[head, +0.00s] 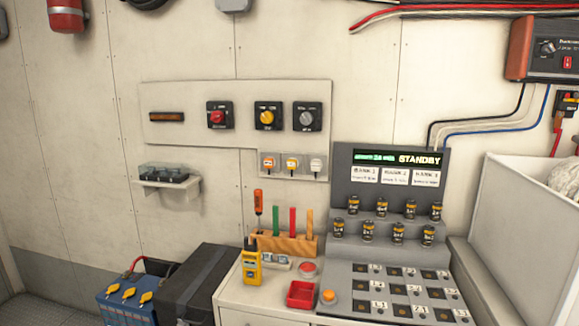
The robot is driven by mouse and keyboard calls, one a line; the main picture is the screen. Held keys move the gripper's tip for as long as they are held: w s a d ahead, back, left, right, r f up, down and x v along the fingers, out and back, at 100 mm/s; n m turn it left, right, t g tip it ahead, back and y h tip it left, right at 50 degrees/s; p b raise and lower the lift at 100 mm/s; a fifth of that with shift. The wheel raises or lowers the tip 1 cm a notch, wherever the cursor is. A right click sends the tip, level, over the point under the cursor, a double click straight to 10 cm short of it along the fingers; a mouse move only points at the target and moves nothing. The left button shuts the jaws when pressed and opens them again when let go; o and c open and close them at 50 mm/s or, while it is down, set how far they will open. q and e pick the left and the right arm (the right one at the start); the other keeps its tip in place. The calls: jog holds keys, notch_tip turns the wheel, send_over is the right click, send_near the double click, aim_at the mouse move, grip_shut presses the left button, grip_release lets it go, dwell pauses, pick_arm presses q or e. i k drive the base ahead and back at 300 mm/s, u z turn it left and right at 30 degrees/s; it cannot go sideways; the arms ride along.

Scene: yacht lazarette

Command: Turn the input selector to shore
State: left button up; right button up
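A pale panel (160,127) on the wall carries three rotary switches on dark square plates. The left one has a red knob (216,117), the middle one a yellow knob (267,117) and the right one a grey knob (306,118). Their labels are too small to read, so I cannot tell which is the input selector or where it points. Neither of my grippers is in view, and nothing touches the switches.
Below the panel hang small orange, yellow and white tagged switches (291,164). A console (345,185) reading STANDBY stands at the right, with several small cylinders on it. A wooden rack (290,243), a yellow meter (252,265) and a red tray (301,294) sit on the counter.

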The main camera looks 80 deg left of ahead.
aim_at(306, 118)
jog(key=u, duration=1.75)
jog(key=i, duration=0.45)
jog(key=u, duration=1.2)
